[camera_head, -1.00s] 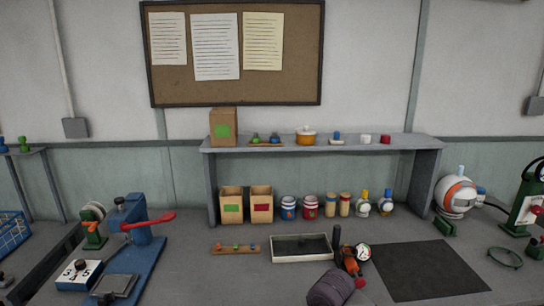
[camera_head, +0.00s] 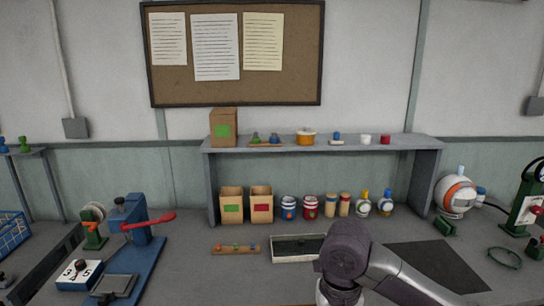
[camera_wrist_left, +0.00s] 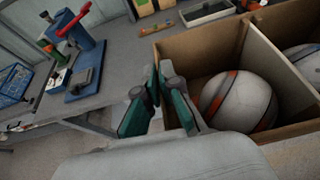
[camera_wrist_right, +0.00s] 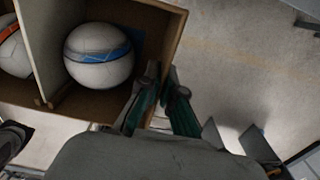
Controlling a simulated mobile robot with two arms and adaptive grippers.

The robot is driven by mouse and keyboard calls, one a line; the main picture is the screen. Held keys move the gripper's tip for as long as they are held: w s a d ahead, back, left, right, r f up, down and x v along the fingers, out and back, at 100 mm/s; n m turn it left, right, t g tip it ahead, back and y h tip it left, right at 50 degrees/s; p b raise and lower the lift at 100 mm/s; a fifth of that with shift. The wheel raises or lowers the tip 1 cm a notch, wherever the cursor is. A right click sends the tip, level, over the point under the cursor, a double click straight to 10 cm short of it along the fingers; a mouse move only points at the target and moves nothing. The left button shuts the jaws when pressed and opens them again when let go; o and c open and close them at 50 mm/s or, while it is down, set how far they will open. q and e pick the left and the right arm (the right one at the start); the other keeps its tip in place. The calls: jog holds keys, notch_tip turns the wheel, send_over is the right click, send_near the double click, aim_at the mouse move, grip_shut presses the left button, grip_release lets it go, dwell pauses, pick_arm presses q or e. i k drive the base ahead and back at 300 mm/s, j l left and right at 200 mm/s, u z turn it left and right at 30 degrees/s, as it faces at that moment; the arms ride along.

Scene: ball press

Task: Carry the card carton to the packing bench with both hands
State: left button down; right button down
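The card carton (camera_wrist_left: 208,43) is an open brown box with a pale divider. In the left wrist view it holds a white ball with orange bands (camera_wrist_left: 238,100) and part of another. The right wrist view shows a white ball with a blue band (camera_wrist_right: 98,55) in the carton (camera_wrist_right: 110,106). My left gripper (camera_wrist_left: 160,82) is closed across one side wall, a finger on each face. My right gripper (camera_wrist_right: 160,80) grips the opposite wall likewise. The carton and both grippers are outside the head view. No bench is marked as the packing bench.
A long grey bench (camera_head: 200,285) carries a blue lever press (camera_head: 140,240), a shallow tray (camera_head: 296,260) and a dark mat (camera_head: 430,262). A shelf (camera_head: 225,150) stands at its back. My arm covers part of the bench. Open floor (camera_wrist_right: 235,60) lies beside the carton.

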aim_at(423, 266)
jog(key=i+l, duration=0.2)
jog(key=l, duration=0.2)
jog(key=i+l, duration=0.2)
jog(key=l, duration=0.15)
jog(key=i+l, duration=0.15)
jog(key=l, duration=0.25)
jog(key=i+l, duration=0.2)
jog(key=l, duration=0.15)
jog(key=i+l, duration=0.2)
jog(key=l, duration=0.2)
jog(key=i+l, duration=0.2)
jog(key=l, duration=0.15)
jog(key=i+l, duration=0.15)
jog(key=l, duration=0.25)
jog(key=i+l, duration=0.2)
jog(key=l, duration=0.15)
jog(key=u, duration=0.05)
